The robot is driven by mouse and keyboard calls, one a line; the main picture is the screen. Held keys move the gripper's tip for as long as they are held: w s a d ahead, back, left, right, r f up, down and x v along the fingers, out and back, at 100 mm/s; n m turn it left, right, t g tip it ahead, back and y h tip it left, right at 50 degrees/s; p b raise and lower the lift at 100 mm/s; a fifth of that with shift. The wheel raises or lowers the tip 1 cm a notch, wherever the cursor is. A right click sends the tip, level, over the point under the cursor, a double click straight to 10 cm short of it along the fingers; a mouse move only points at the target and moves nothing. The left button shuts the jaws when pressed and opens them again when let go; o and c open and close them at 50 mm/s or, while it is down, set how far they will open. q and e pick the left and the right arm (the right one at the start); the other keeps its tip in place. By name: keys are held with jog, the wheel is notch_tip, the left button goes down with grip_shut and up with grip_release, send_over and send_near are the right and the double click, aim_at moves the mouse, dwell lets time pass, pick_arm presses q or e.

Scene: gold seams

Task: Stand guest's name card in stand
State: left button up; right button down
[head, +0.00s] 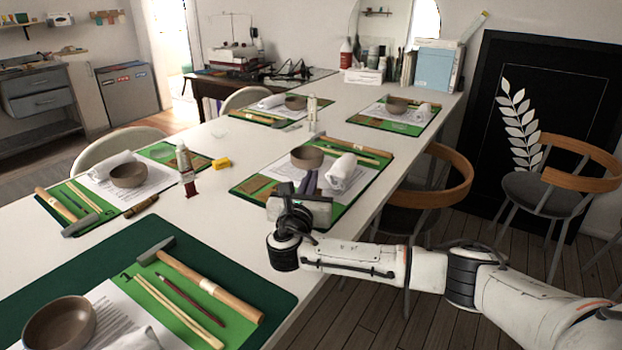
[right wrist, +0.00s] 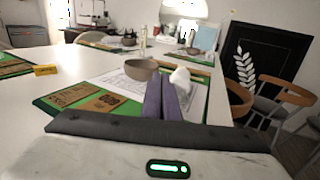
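My right gripper (head: 308,178) is over the near edge of the middle right place setting. In the right wrist view its two dark fingers (right wrist: 161,88) lie side by side, shut, with nothing visible between them. The tan pieces also show in the head view (head: 257,188). My left gripper is not in view.
The white table (head: 215,215) carries several green-mat settings with bowls, papers and tools. A bowl (head: 307,158) and rolled white towel (head: 341,171) stand close to my right gripper. A yellow block (head: 221,163) and small bottle (head: 184,160) stand left. Chairs (head: 440,190) line the right side.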

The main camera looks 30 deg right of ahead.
dwell(0.3)
jog(key=c, duration=2)
grip_release()
jog(key=shift+s+a+r+p, duration=0.1)
jog(key=shift+s+a+p, duration=0.45)
jog(key=shift+p, duration=0.3)
jog(key=p+v, duration=0.2)
jog(key=shift+s+a, duration=0.2)
jog(key=shift+a, duration=0.05)
jog(key=shift+p+v, duration=1.75)
jog(key=shift+v, duration=0.25)
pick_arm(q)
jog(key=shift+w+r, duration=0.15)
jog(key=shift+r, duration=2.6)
pick_arm(e)
jog(key=shift+s+a, duration=0.3)
jog(key=shift+s, duration=0.05)
